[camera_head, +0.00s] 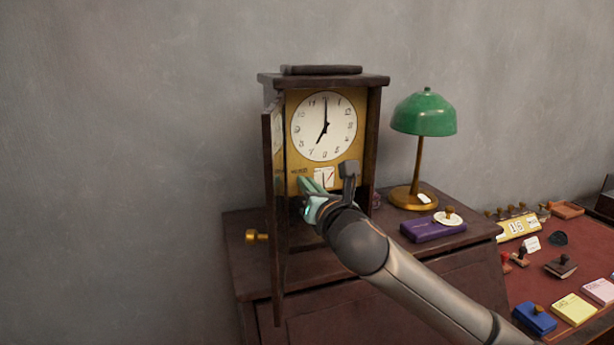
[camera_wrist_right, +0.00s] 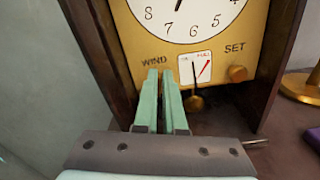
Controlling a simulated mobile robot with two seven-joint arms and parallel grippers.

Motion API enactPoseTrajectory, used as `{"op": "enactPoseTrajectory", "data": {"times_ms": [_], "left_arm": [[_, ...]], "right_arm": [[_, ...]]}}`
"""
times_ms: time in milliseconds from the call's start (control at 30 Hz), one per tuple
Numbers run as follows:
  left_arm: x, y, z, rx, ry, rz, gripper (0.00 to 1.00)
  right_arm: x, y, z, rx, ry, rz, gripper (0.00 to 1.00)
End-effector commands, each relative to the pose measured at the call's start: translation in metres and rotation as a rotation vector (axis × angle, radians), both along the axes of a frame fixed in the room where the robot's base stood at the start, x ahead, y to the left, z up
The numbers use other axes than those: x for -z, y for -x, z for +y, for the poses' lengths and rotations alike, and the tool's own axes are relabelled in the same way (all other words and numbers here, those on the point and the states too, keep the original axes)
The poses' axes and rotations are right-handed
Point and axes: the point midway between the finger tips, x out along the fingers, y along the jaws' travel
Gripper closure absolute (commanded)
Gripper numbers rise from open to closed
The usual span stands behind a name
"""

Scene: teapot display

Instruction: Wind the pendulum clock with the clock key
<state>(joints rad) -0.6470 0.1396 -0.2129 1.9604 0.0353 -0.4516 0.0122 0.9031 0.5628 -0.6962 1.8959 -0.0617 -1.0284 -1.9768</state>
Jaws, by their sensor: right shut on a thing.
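The pendulum clock (camera_head: 373,140) stands on a dark wooden cabinet with its front door (camera_head: 272,200) swung open to the left. Its white face (camera_head: 323,126) reads about seven. My right gripper (camera_head: 306,186) reaches into the open case below the face, at the left. In the right wrist view, its green fingers (camera_wrist_right: 160,78) are shut, pointing at the gold plate just under the word WIND. The clock key is not clearly visible; what the fingers grip is hidden between them. A small gauge (camera_wrist_right: 196,68), the pendulum (camera_wrist_right: 196,102) and a SET knob (camera_wrist_right: 237,74) are to their right.
The open door with its brass knob (camera_head: 257,236) stands left of my right arm. A green lamp (camera_head: 424,114) and a purple box (camera_head: 433,229) are on the cabinet to the right. A red-topped desk (camera_head: 540,258) with stamps and pads lies beyond.

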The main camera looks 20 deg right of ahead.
Motion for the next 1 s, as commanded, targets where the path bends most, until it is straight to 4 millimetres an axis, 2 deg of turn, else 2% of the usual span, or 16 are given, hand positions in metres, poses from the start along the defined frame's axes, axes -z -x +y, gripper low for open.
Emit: {"op": "enactPoseTrajectory", "data": {"times_ms": [400, 1000], "left_arm": [[-0.016, 0.016, 0.017, -0.034, -0.019, 0.017, 0.50], [-0.048, 0.015, 0.014, -0.031, -0.013, 0.016, 0.50]], "right_arm": [[0.001, 0.000, -0.005, 0.001, -0.399, 0.018, 1.00], [0.010, 0.000, -0.010, 0.002, -0.969, 0.036, 1.00]]}}
